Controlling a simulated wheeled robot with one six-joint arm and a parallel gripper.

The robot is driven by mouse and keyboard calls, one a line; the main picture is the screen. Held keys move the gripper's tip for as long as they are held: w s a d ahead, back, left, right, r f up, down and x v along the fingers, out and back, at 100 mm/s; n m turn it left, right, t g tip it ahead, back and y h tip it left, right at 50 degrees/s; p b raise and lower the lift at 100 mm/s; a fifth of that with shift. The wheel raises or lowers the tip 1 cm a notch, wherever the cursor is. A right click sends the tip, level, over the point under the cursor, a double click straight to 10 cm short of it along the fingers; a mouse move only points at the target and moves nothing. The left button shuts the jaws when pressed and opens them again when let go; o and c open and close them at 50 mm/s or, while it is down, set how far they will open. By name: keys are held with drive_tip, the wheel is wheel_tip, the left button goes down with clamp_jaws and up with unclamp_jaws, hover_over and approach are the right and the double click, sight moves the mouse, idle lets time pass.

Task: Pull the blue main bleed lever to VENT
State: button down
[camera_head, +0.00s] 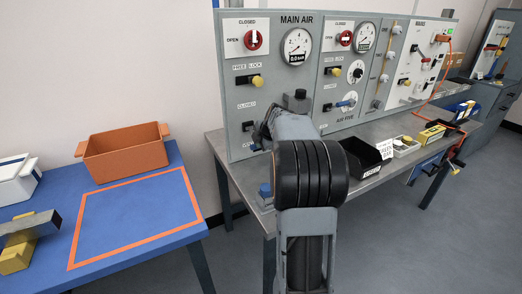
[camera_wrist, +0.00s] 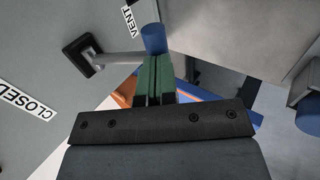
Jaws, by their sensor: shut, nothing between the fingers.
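The main bleed lever shows in the wrist view as a grey arm reaching from a black mount (camera_wrist: 85,52) to a blue cylindrical knob (camera_wrist: 153,38). The labels VENT (camera_wrist: 129,20) and CLOSED (camera_wrist: 27,100) are on the panel beside it. My gripper (camera_wrist: 156,60) has its green fingers shut together and empty. The fingertips are right at the blue knob; I cannot tell whether they touch it. In the head view the lever's black mount (camera_head: 248,126) shows at the lower left of the MAIN AIR panel, and my arm hides the knob and fingers.
A red knob (camera_head: 253,40), a yellow knob (camera_head: 257,82) and a gauge (camera_head: 296,47) are on the panel above. A black bin (camera_head: 362,160) stands on the grey bench right of my arm. An orange crate (camera_head: 125,152) is on the blue table at left.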

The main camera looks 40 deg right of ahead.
drive_tip(key=f+t+b, duration=0.1)
drive_tip(key=b, duration=0.5)
drive_tip(key=shift+w+f+b, duration=0.1)
drive_tip(key=shift+f+b, duration=0.25)
drive_tip(key=shift+f, duration=0.05)
drive_tip(key=shift+r+t, duration=0.1)
drive_tip(key=shift+t, duration=0.2)
drive_tip(key=shift+r, duration=0.25)
